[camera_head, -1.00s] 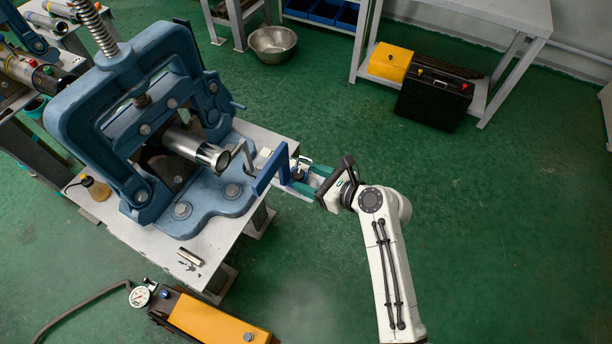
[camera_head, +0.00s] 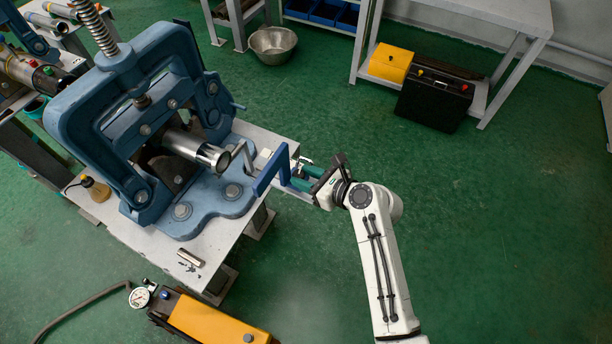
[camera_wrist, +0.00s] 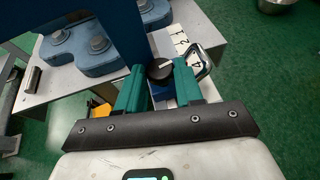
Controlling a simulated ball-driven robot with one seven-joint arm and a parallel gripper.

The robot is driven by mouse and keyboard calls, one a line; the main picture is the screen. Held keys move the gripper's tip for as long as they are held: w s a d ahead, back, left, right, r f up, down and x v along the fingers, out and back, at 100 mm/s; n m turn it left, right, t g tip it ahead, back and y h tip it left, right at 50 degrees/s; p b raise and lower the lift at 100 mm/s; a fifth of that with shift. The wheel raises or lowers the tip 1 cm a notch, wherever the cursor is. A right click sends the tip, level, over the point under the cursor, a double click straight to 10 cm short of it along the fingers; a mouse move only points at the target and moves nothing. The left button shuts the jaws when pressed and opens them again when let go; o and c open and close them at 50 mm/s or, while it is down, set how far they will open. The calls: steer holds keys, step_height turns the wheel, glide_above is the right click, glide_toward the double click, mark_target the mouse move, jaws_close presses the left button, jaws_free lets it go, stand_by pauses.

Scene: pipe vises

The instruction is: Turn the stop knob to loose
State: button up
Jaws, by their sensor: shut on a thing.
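The stop knob (camera_wrist: 159,70) is black and round with a pale pointer line on its top. In the wrist view it sits between the green fingertips of my gripper (camera_wrist: 160,80), which is shut on it. In the head view my gripper (camera_head: 299,179) is at the end of the blue bracket (camera_head: 271,168), beside the vise, and the knob is mostly hidden there. White plates with printed numbers (camera_wrist: 181,40) lie just beyond the knob. A metal loop (camera_wrist: 197,58) stands right of it, by the right finger.
The big blue pipe vise (camera_head: 80,115) holds a shiny pipe (camera_head: 195,150) on a grey bench (camera_head: 125,225). A small metal cylinder (camera_head: 190,258) lies on the bench's front edge. A yellow pump (camera_head: 210,322) is below.

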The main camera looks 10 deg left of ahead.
steer(key=shift+c, duration=0.6)
steer(key=shift+w+n+g, duration=0.1)
steer(key=shift+n+g, duration=0.2)
steer(key=shift+g, duration=0.1)
steer(key=shift+w+d+n+g+y+b, duration=0.1)
steer(key=shift+n+g+y+b, duration=0.2)
steer(key=n+g+b, duration=0.1)
steer(key=g, duration=0.1)
steer(key=n+g+b, duration=0.1)
steer(key=n, duration=0.1)
steer(key=w+n+g+y+b, duration=0.1)
steer(key=n+g, duration=0.1)
steer(key=shift+f+g, duration=0.25)
steer(key=shift+g, duration=0.05)
steer(key=n+g+b, duration=0.1)
steer(key=g+b, duration=0.1)
steer(key=n+g+b, duration=0.2)
steer(key=b, duration=0.1)
steer(key=shift+w+f, duration=0.1)
steer(key=shift+w, duration=0.2)
steer(key=n+g+b, duration=0.1)
steer(key=b, duration=0.1)
steer(key=shift+h+b, duration=0.3)
steer(key=shift+h, duration=0.1)
steer(key=shift+r+n+g+b, duration=0.25)
steer(key=shift+n+g+b, duration=0.1)
steer(key=shift+n, duration=0.15)
